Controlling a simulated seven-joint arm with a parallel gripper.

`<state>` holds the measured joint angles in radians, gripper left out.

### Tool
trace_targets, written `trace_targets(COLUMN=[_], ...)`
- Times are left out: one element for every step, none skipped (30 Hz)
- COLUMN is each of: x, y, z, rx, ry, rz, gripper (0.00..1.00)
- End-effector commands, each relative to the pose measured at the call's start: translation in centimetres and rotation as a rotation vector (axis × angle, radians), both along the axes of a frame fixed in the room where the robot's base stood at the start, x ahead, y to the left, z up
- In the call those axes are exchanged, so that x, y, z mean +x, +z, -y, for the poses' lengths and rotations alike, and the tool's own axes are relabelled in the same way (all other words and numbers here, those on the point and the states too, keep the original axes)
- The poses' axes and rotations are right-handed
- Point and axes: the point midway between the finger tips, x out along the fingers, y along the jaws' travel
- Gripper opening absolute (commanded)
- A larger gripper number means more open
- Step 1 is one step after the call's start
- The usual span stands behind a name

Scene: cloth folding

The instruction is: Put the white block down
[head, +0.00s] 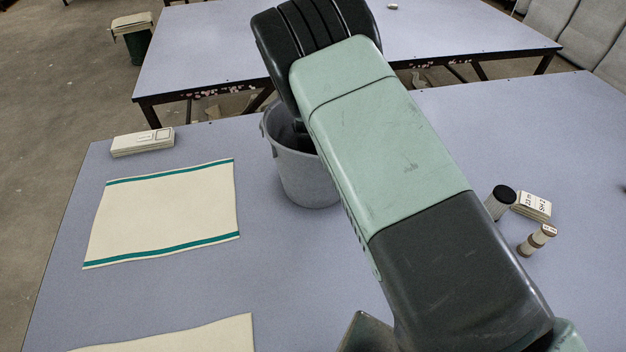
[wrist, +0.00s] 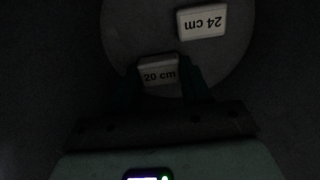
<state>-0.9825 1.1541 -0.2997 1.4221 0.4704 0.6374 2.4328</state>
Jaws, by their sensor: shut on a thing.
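My gripper (wrist: 163,82) is shut on a small white block (wrist: 158,77) marked "20 cm", which sits between its two dark fingers in the wrist view. A second white block (wrist: 202,22) marked "24 cm" lies apart from it on a round dark floor. The head view shows a grey bucket (head: 305,180) on the table, and the end of my arm reaches down into it. The gripper and both blocks are hidden in the head view. I cannot tell whether the held block touches the bucket's floor.
A cream cloth with teal stripes (head: 165,215) lies flat left of the bucket, with a white stack (head: 142,142) behind it. Another cream cloth (head: 190,338) is at the front edge. A black-topped spool (head: 499,202), a brown-white roll (head: 537,240) and a labelled pack (head: 532,206) stand right.

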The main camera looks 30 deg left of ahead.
Motion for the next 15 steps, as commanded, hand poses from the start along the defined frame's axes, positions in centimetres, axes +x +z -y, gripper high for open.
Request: trace_targets(x=[0.01,0.03,0.04,0.04,0.04,0.04,0.04,0.04,0.02,0.02,0.02,0.02,0.03,0.03,0.03], y=[-0.62,-0.77,-0.82,-0.80,-0.77,-0.76,-0.76,-0.76,-0.79,-0.85,-0.94,-1.07,-1.05,-1.03,-1.02], z=[0.02,-0.01,-0.04,-0.05,-0.06,-0.05,-0.05,-0.04,-0.03,-0.02,-0.02,-0.02,-0.03,-0.03,-0.03], rx=[0.000,0.001,0.002,0.003,0.003,0.002,0.002,0.002,0.002,0.001,0.001,0.001,0.002,0.002,0.002], ry=[-0.001,-0.001,-0.001,-0.001,-0.001,-0.001,-0.001,-0.001,-0.001,-0.001,-0.001,-0.001,-0.001,-0.001,-0.001], rz=[0.000,0.000,0.001,0.001,0.001,0.001,0.001,0.001,0.001,0.000,0.000,0.000,0.001,0.001,0.001], gripper=[0.19,0.19,0.19,0.19,0.19,0.19,0.19,0.19,0.19,0.19,0.19,0.19,0.51,0.55,0.61])
